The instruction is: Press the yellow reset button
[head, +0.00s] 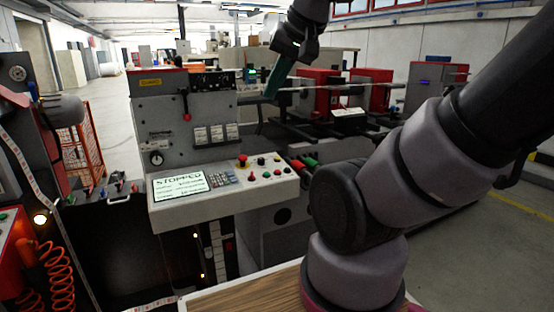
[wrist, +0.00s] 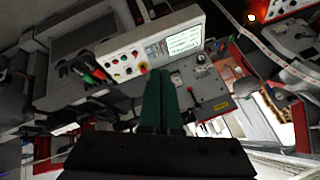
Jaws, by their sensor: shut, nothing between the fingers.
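The sloped control console (head: 175,217) carries a small group of push buttons right of its keypad. My gripper (head: 270,94) has teal fingers, shut and empty, above and behind the console, apart from the buttons. Its fingers also show in the wrist view (wrist: 168,82).
The console's screen (head: 180,185) reads STOPPED. A grey cabinet with a red-knobbed lever (head: 187,116) stands behind the console. Red and green handles (head: 305,161) lie just right of it. Red machine units (head: 318,92) stand farther back. Air above the console is clear.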

